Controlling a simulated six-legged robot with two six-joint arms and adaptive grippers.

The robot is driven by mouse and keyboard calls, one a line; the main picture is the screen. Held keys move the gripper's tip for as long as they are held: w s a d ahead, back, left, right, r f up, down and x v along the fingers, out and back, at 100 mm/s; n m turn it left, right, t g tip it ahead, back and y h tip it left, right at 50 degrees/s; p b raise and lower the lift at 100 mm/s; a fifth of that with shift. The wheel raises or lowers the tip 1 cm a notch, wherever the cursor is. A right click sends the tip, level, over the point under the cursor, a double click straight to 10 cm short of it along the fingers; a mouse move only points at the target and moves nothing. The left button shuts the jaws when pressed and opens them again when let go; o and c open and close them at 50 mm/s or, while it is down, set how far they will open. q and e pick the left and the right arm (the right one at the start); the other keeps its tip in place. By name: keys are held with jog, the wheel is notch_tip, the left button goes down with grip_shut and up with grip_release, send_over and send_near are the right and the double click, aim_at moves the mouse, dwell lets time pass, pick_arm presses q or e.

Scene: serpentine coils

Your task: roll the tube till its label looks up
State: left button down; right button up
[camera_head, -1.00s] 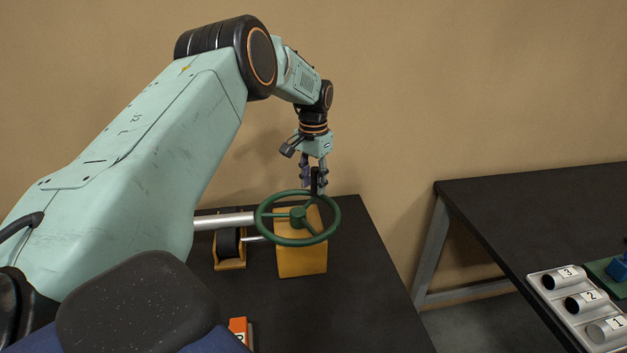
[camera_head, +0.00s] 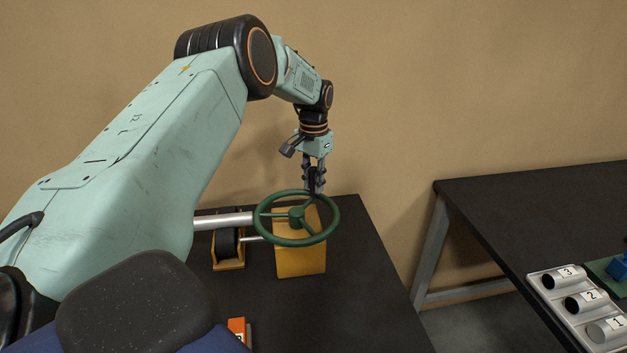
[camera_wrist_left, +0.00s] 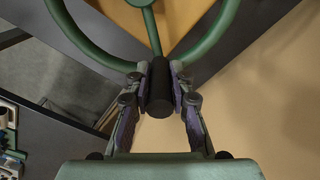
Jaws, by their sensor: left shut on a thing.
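My left gripper (camera_head: 314,181) is shut on the black upright handle (camera_wrist_left: 160,88) at the far rim of a green handwheel (camera_head: 285,241). In the left wrist view the fingers (camera_wrist_left: 160,105) sit on both sides of the handle, and part of the green rim shows beyond it. My right gripper is not in view.
The wheel stands over a yellow block (camera_head: 301,262) on a dark table. A silver pipe (camera_head: 225,222) and a black roller (camera_head: 228,243) are left of it. An orange item (camera_head: 237,328) lies nearer. A gap separates the right table (camera_head: 530,215).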

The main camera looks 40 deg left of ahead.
aim_at(332, 214)
pick_arm(q)
jog(key=d+m+p, duration=0.1)
jog(key=m, duration=0.1)
jog(key=d+m, duration=0.1)
jog(key=shift+w+d+r+m+p, duration=0.1)
jog(key=shift+d+r+m+p, duration=0.1)
jog(key=shift+d+m+p, duration=0.2)
jog(key=d+m, duration=0.1)
jog(key=d+m+p, duration=0.1)
jog(key=m, duration=0.1)
jog(key=shift+s+d+m, duration=0.25)
jog(key=shift+s+m, duration=0.05)
jog(key=shift+s, duration=0.05)
jog(key=m, duration=0.1)
jog(key=d+m+p, duration=0.1)
jog(key=shift+s+d+m, duration=0.3)
jog(key=shift+s, duration=0.1)
jog(key=shift+s+d+m+p, duration=0.35)
jog(key=shift+s+d+m, duration=0.15)
jog(key=shift+m, duration=0.5)
jog(key=shift+s+d+f, duration=0.1)
jog(key=shift+s+d, duration=0.3)
jog(key=shift+s, duration=0.1)
